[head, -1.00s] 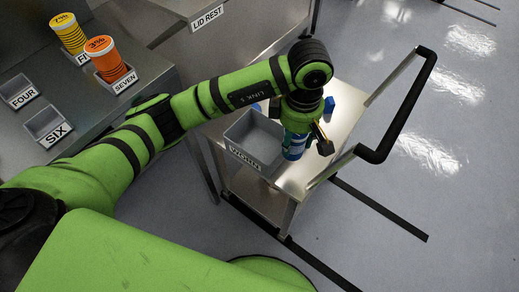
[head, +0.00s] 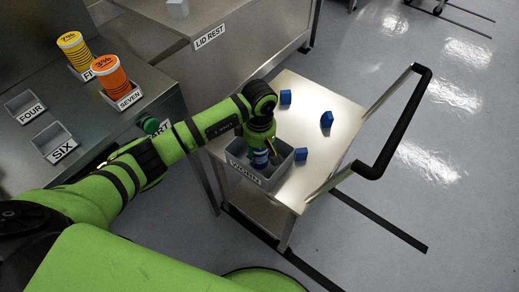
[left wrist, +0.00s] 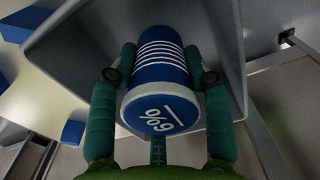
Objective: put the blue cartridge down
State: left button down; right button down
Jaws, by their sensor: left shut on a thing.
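In the head view the cartridge (head: 260,158) shows partly, at the opening of the grey bin marked WORN (head: 236,177). My left gripper (head: 262,150) points down over that bin. The bin's walls (left wrist: 228,50) surround the cartridge in the left wrist view. I cannot tell whether the cartridge touches the bin floor. My right gripper is not in view.
The bin stands on a metal cart (head: 320,130) with a black handle (head: 405,125). Several small blue blocks (head: 326,119) lie on the cart top. At left, a bench holds yellow (head: 75,52) and orange (head: 109,76) cartridges and empty holders FOUR (head: 27,105) and SIX (head: 56,142).

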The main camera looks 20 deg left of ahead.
pick_arm(q)
jog(key=shift+w, duration=0.1)
jog(key=shift+f, duration=0.15)
jog(key=c, duration=0.6)
grip_release()
jog(key=shift+o, duration=0.2)
notch_tip(320, 180, up, 12)
jog(key=shift+r, duration=0.2)
